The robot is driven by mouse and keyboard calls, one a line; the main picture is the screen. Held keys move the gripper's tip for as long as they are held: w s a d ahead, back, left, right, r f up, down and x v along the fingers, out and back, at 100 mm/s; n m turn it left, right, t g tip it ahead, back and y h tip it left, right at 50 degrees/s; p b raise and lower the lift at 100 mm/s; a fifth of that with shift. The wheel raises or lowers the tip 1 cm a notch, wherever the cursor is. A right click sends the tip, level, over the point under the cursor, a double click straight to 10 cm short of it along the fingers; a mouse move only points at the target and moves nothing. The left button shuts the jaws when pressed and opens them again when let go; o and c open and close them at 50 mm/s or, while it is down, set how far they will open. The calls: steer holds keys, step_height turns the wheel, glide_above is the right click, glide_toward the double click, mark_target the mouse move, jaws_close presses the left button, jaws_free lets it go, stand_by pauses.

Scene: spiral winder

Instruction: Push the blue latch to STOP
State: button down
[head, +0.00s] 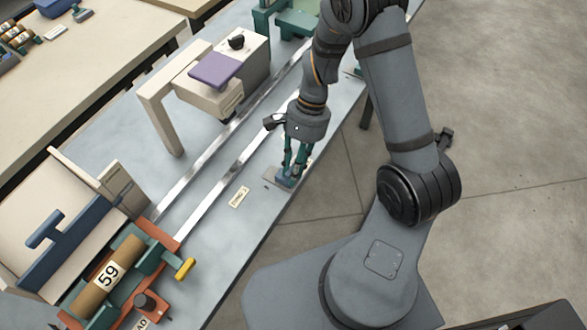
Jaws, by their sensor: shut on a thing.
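The blue latch (284,182) sits on a small plate near the front edge of the grey-blue bench, right of the metal rails. My gripper (291,172) points down over it, with its green fingers at the latch and closed on it. The fingers cover much of the latch. A small cream label (239,197) lies on the bench to the lower left of the latch; its writing is too small to read.
Two metal rails (215,185) run along the bench. A cream machine with a purple block (215,69) stands behind them. At lower left is a winder unit with a brown roll marked 59 (97,290) and a yellow handle (185,268). The bench between label and winder is clear.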

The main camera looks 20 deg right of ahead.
mark_target(276, 175)
steer(key=shift+w+a, duration=0.7)
steer(key=shift+w, duration=0.15)
steer(key=shift+w+a, duration=0.65)
steer(key=shift+w, duration=0.2)
steer(key=c, duration=1.6)
jaws_free()
steer(key=shift+w+a, duration=0.1)
steer(key=shift+o, duration=0.3)
steer(key=v, duration=1.2)
